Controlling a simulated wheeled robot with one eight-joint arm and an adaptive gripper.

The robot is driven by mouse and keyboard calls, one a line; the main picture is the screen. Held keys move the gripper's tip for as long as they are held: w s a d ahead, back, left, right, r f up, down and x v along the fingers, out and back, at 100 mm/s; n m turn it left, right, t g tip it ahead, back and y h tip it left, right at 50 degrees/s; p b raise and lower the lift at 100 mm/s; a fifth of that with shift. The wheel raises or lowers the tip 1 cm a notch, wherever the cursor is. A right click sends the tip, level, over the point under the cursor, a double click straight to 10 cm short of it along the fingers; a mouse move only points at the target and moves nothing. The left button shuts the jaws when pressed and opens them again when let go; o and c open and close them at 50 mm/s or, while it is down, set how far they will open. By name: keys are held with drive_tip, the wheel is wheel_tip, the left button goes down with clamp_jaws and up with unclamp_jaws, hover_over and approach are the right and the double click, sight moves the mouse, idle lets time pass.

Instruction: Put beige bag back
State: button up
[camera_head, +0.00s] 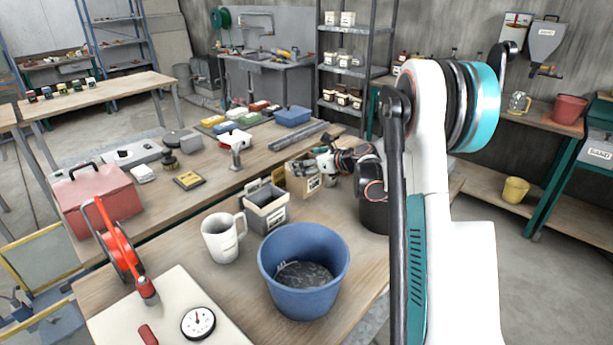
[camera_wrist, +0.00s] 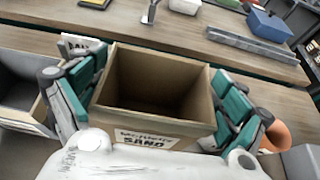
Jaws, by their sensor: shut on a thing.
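The beige bag (camera_head: 301,178) is an open-topped, box-like bag with a label on its front. It is upright at the work table, right behind the grey bin; I cannot tell whether its base touches the table. My gripper (camera_head: 328,162) reaches it from the right. In the wrist view, my gripper (camera_wrist: 157,95) has its teal-padded fingers against the two opposite sides of the beige bag (camera_wrist: 150,138), shut on it. The label there reads "SAND" on its lower line. The bag's inside is dark and its bottom is unclear.
The grey bin (camera_head: 266,215) stands close in front of the bag. A white mug (camera_head: 220,242), a blue bucket (camera_head: 303,283) and a dark pot (camera_head: 374,217) stand nearby. A long grey bar (camera_head: 298,136) lies behind. Some bare wood shows left of the bin.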

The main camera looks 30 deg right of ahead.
wheel_tip(320, 180, down, 4)
drive_tip(key=shift+f+b, duration=0.25)
drive_tip(key=shift+b, duration=0.4)
drive_tip(key=shift+r, duration=0.15)
drive_tip(key=o, duration=1.7)
drive_tip(key=shift+c, duration=0.2)
drive_tip(key=shift+s+d+r, duration=0.1)
drive_tip(key=shift+s, duration=0.1)
drive_tip(key=p+v, duration=0.2)
drive_tip(key=v, duration=0.9)
drive_tip(key=shift+s+p, duration=0.25)
drive_tip(key=shift+p, duration=0.1)
drive_tip(key=shift+d+r, duration=0.1)
